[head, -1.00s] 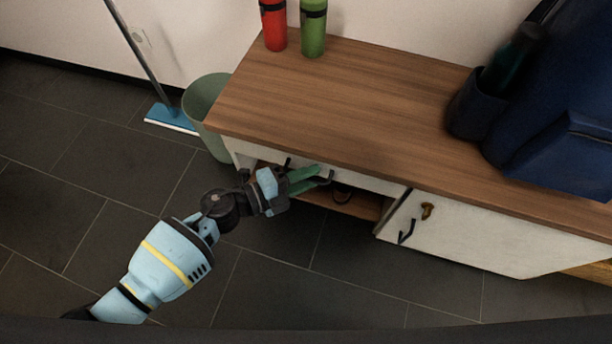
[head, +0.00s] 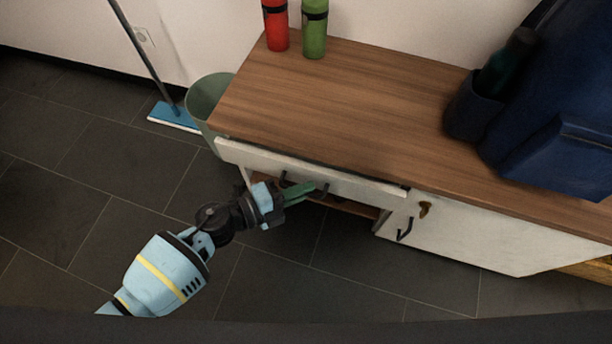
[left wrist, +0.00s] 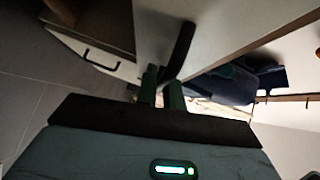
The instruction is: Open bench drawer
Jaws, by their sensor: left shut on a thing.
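The bench (head: 340,110) has a wooden top and a white drawer (head: 350,185) under its front edge. The drawer front stands slightly out from the bench, with a dark gap along its top. My left gripper (head: 318,190) has green fingers and is shut on the drawer's black handle (head: 290,184). In the left wrist view the handle (left wrist: 181,50) passes between the green fingers (left wrist: 163,88), against the white drawer front (left wrist: 215,25). The drawer's inside is hidden. My right gripper is in neither view.
A white cabinet door (head: 470,235) with a black handle is to the right of the drawer. On top are a red bottle (head: 276,25), a green bottle (head: 314,30) and a blue backpack (head: 550,110). A green bin (head: 205,100) and a mop (head: 172,115) stand left. The floor in front is clear.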

